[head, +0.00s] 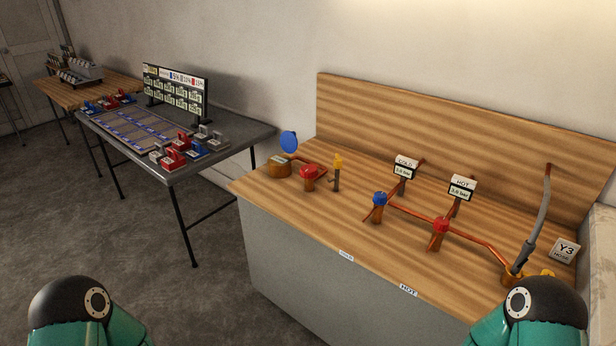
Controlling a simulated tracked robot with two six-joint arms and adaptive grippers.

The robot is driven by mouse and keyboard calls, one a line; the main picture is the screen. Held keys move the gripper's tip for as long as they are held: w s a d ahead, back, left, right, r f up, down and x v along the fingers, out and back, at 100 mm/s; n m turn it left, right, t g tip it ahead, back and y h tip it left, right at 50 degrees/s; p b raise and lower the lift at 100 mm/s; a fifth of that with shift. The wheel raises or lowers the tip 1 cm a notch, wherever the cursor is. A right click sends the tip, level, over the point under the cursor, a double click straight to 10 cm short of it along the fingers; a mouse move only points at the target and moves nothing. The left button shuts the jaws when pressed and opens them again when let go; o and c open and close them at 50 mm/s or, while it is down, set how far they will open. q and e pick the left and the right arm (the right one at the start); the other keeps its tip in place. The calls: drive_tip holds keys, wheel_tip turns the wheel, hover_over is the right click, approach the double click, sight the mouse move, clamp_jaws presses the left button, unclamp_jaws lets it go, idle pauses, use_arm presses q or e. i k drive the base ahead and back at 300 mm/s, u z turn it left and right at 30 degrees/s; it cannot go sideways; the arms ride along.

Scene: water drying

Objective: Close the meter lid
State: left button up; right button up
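The water meter (279,168) is a round brass-coloured body at the left end of the wooden bench. Its blue round lid (289,141) stands raised, tilted up above the body, so the meter is open. A red valve handle (309,171) is just right of the meter, with a yellow-topped fitting beyond it. My two arms show only as dark rounded joints with teal links at the bottom left and bottom right. Both grippers are out of view, and nothing of mine is near the meter.
A grey table (218,160) stands left. Floor between is clear.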

sight(287, 141)
drive_tip(key=u, duration=0.05)
drive_tip(key=i, duration=1)
drive_tip(key=u, duration=1.3)
drive_tip(key=k, duration=1.25)
drive_tip(key=z, duration=0.1)
drive_tip(key=i, duration=1)
drive_tip(key=z, duration=0.05)
